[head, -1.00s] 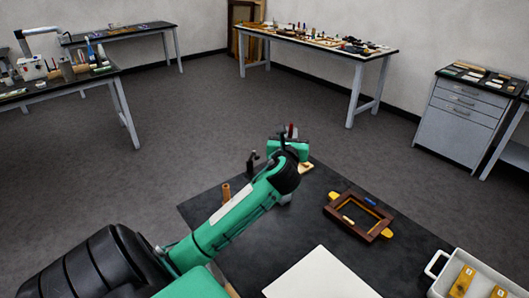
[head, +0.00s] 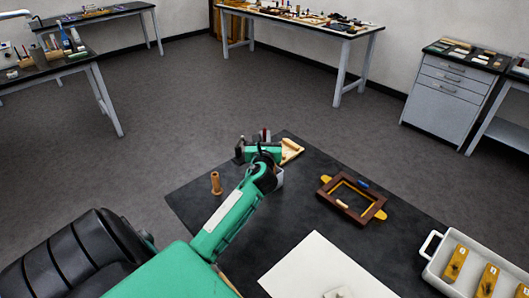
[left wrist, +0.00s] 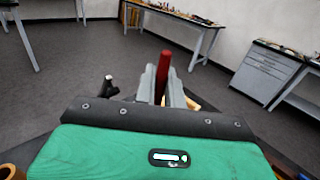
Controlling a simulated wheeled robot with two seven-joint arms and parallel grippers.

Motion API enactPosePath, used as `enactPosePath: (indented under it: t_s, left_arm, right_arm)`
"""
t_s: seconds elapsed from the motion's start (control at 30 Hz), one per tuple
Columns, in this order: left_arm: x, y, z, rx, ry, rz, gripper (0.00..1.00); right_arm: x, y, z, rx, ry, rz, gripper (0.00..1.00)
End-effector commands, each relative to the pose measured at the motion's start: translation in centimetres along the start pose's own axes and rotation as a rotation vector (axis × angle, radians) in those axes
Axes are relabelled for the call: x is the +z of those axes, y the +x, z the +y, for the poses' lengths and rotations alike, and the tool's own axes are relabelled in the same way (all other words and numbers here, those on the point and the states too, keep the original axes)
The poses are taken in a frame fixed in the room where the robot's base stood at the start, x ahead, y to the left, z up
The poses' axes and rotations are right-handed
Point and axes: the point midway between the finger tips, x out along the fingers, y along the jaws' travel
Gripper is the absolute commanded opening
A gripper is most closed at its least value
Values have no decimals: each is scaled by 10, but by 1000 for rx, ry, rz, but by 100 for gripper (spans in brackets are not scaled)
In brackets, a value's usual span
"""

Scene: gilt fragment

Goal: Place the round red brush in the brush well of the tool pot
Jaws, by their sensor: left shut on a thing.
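The round red brush shows as a red upright handle (left wrist: 163,72) in the left wrist view, standing between the fingers. It also shows as a small red upright shape (head: 265,135) in the head view. My left gripper (head: 262,150) is shut on the brush, near the far corner of the dark worktable; its fingers show in the left wrist view (left wrist: 161,91). The brush's lower end is hidden. A pale grey block-like thing (head: 279,177) shows partly behind the gripper; I cannot tell whether it is the tool pot, and no brush well is visible. My right gripper is not in view.
Beside the gripper stand a dark upright thing (head: 239,151) and a wooden peg (head: 216,184). A pale wooden piece (head: 291,150) lies at the far edge. A brown frame (head: 351,199), a white sheet (head: 325,272) and a white tray (head: 431,272) lie right and nearer.

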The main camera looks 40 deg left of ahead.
Motion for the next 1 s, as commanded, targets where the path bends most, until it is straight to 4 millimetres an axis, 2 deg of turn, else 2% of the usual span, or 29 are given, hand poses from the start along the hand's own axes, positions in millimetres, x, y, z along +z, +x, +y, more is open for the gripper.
enactPosePath:
  t_s: [0.03, 0.23, 0.47, 0.9, 0.93, 0.97, 1.0]
  left_arm:
    - [-9, 0, 0, -1, 2, 3, 0]
    - [-26, 0, 0, 0, 1, 1, 0]
    - [-58, 0, 0, 0, 1, 1, 0]
    - [-65, 0, 0, -1, 1, -1, 0]
    - [-64, 0, 0, -1, 1, -1, 15]
    - [-64, 0, 0, -1, 1, -1, 20]
    - [-64, 0, 0, -1, 1, -1, 20]
  right_arm:
    - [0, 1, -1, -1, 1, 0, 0]
    - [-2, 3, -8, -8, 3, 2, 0]
    - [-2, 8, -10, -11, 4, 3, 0]
    - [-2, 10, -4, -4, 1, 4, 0]
    - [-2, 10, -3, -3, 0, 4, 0]
    - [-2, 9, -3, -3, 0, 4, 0]
    - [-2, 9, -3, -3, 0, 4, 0]
